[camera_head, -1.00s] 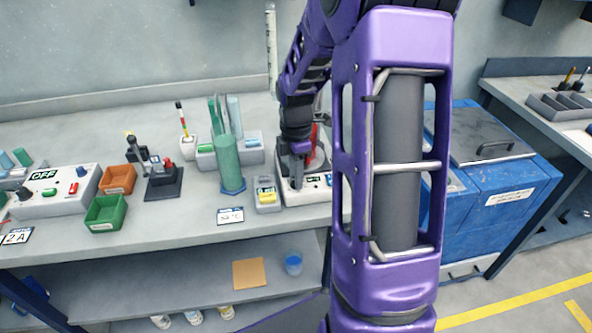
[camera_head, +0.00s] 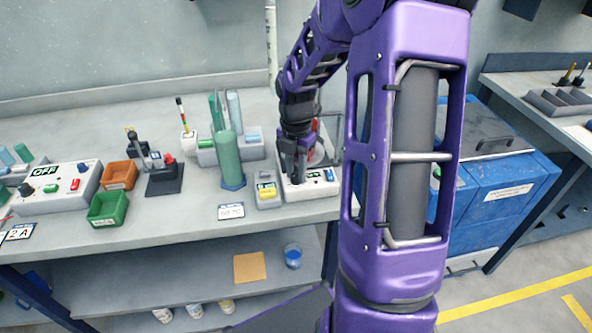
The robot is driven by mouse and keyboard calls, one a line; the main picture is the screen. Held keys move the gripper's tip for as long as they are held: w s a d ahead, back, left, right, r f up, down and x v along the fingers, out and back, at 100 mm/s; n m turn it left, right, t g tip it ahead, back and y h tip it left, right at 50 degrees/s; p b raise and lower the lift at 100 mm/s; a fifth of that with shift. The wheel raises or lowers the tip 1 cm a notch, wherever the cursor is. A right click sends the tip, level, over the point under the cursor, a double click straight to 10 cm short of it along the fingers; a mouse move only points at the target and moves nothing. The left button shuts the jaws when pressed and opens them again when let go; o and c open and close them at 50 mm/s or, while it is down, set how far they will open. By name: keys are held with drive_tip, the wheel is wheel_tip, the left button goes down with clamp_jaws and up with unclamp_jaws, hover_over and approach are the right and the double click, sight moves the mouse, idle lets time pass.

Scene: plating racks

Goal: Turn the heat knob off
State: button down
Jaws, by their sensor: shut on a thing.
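The hot plate unit (camera_head: 318,188) is a white box with a small green display and a blue mark on its front panel, standing near the bench's front edge. My gripper (camera_head: 296,180) points down at the left part of that front panel. It is shut on the heat knob, which the fingers hide almost fully, so the knob's setting cannot be read. A pale round vessel and a red part behind the gripper are partly hidden by my arm.
A small grey box with a yellow label (camera_head: 266,192) stands just left of the hot plate. A green cylinder (camera_head: 230,160), a black stand (camera_head: 165,180), an orange bin (camera_head: 119,175), a green bin (camera_head: 108,208) and a power supply (camera_head: 60,188) reading OFF stand further left.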

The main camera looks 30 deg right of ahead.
sight(296, 175)
idle(0.4)
drive_tip(key=c, duration=0.9)
unclamp_jaws()
drive_tip(key=shift+r, duration=0.15)
wheel_tip(296, 175, up, 17)
drive_tip(key=shift+r, duration=0.1)
